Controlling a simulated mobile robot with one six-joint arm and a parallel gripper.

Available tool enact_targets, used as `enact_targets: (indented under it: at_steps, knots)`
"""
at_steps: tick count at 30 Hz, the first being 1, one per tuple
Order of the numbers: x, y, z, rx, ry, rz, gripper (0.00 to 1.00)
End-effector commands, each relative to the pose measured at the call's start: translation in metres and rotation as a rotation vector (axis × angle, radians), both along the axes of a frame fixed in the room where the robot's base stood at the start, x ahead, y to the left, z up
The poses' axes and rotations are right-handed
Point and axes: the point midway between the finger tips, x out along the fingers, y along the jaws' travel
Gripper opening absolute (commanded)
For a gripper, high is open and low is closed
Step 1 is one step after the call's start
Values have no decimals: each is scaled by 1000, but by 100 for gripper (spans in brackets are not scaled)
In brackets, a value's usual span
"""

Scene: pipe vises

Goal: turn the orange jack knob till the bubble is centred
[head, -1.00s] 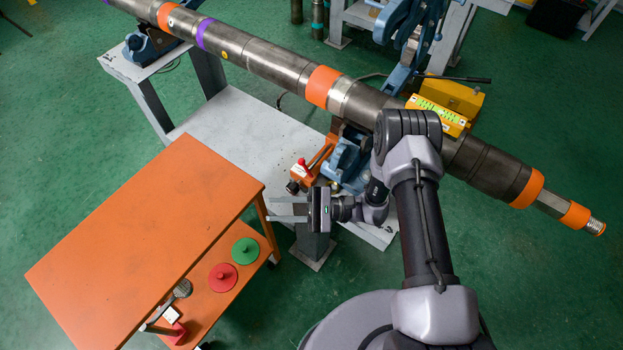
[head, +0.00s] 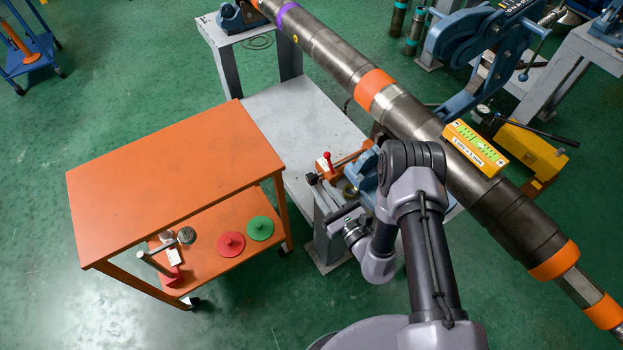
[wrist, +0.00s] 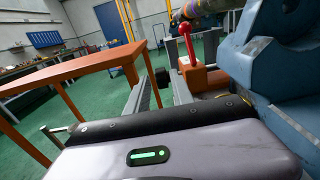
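The orange jack (head: 326,166) stands on the grey bench, with a red-topped lever (head: 327,156) and a dark knob (head: 312,178) at its near-left end. In the wrist view the orange jack body (wrist: 203,80) and dark knob (wrist: 162,77) show beyond my fingers. The yellow level (head: 475,149) with a green scale lies on the steel pipe (head: 410,117); its bubble is too small to make out. My gripper (head: 317,190) is open and empty, its fingers pointing at the knob from the near side. In the wrist view my gripper (wrist: 160,86) has its fingers apart. Contact cannot be told.
The orange cart (head: 175,165) stands left of the bench, with a red disc (head: 231,244) and a green disc (head: 260,228) on its lower shelf. The blue vise (head: 367,172) is close beside my gripper. The grey bench (head: 290,115) has bare room behind the jack.

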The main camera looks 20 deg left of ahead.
Motion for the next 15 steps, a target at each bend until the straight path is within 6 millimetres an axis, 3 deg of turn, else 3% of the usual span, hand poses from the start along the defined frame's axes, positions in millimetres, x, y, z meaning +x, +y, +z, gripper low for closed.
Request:
enact_targets:
  at_steps: [6,15]
  knots:
    - [26,32,-1,2,-3,3,28]
    - [41,48,0,1,0,0,28]
